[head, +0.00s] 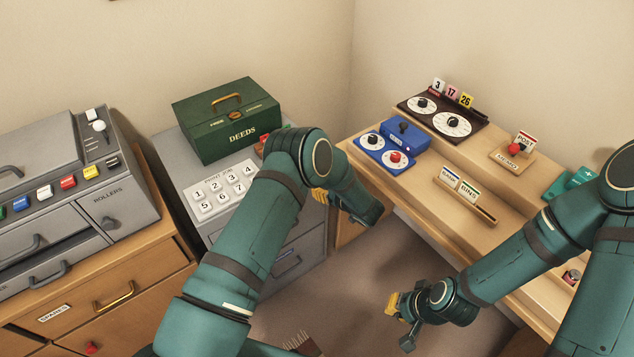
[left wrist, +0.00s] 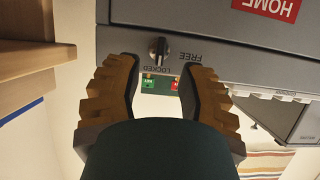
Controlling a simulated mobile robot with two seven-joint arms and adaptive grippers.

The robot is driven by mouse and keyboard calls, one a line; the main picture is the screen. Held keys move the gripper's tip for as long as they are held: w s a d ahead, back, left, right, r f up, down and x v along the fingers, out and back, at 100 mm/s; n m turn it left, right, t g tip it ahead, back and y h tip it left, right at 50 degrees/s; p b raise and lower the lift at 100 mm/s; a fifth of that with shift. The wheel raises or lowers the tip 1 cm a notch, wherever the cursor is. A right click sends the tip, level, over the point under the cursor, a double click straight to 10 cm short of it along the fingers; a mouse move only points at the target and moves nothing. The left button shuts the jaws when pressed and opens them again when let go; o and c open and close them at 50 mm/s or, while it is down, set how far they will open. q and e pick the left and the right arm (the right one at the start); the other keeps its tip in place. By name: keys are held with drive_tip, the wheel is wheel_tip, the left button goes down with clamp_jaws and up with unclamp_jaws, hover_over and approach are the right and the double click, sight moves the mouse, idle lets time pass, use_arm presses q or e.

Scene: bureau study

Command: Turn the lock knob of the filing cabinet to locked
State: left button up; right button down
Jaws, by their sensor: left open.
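The grey filing cabinet (head: 280,235) stands behind my left arm in the head view. In the left wrist view its grey front (left wrist: 225,45) is upside down, with a dark lock knob (left wrist: 158,47) near the words LOCKED and FREE. I cannot tell surely which word the knob points at. My left gripper (left wrist: 160,80) is open, its ochre fingers either side of the knob's line and apart from it. In the head view my arm mostly hides this gripper (head: 320,195). My right gripper (head: 401,322) hangs over the floor, fingers apart and apparently empty.
A green DEEDS box (head: 228,118) and a numbered keypad (head: 222,188) are on the cabinet top. A wooden desk (head: 375,190) with dials and signs stands at right. A grey roller machine (head: 50,180) on wooden drawers stands at left.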

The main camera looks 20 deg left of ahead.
use_arm(q)
drive_tip(key=v, duration=0.6)
idle(0.4)
drive_tip(key=s+d+f+m+g+h, duration=0.1)
drive_tip(key=s+m+g+h, duration=0.5)
drive_tip(key=s+h, duration=0.8)
drive_tip(key=s+f+m, duration=0.1)
drive_tip(key=s+m, duration=0.1)
drive_tip(key=s, duration=1.2)
drive_tip(key=shift+d+f+m+g+h, duration=0.2)
drive_tip(key=shift+d+m+g+h, duration=0.1)
drive_tip(key=shift+g, duration=0.1)
